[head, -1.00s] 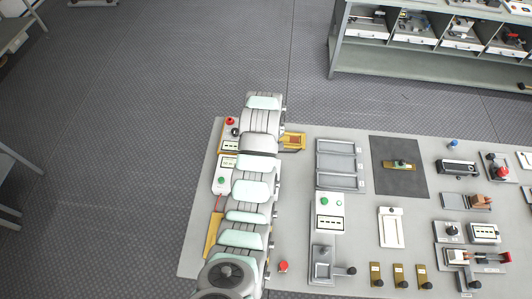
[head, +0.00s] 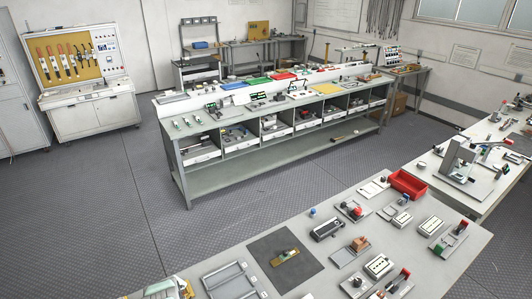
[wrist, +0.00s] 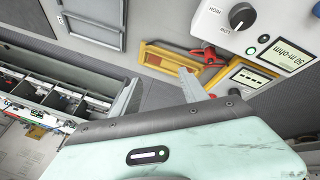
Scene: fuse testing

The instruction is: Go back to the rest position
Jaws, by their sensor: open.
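My gripper (wrist: 160,92) shows in the wrist view as a mint and dark grey body with two grey fingers spread apart. Nothing shows between the fingers. In the head view only a mint and grey part of my arm (head: 168,288) shows at the bottom edge, and the gripper is out of that picture. Beyond the fingers in the wrist view are a yellow fixture (wrist: 165,58) with a red clip (wrist: 205,56), and a yellow-framed meter (wrist: 248,80). A white unit with a black dial (wrist: 240,16) and a resistance display (wrist: 287,50) is at the upper right.
The near workbench (head: 225,262) carries grey trays (head: 235,280), a dark mat (head: 286,262) with a brass piece (head: 285,257), several test fixtures and a red bin (head: 407,184). A long shelved bench (head: 215,175) stands behind it. Open floor (head: 90,215) lies at the left.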

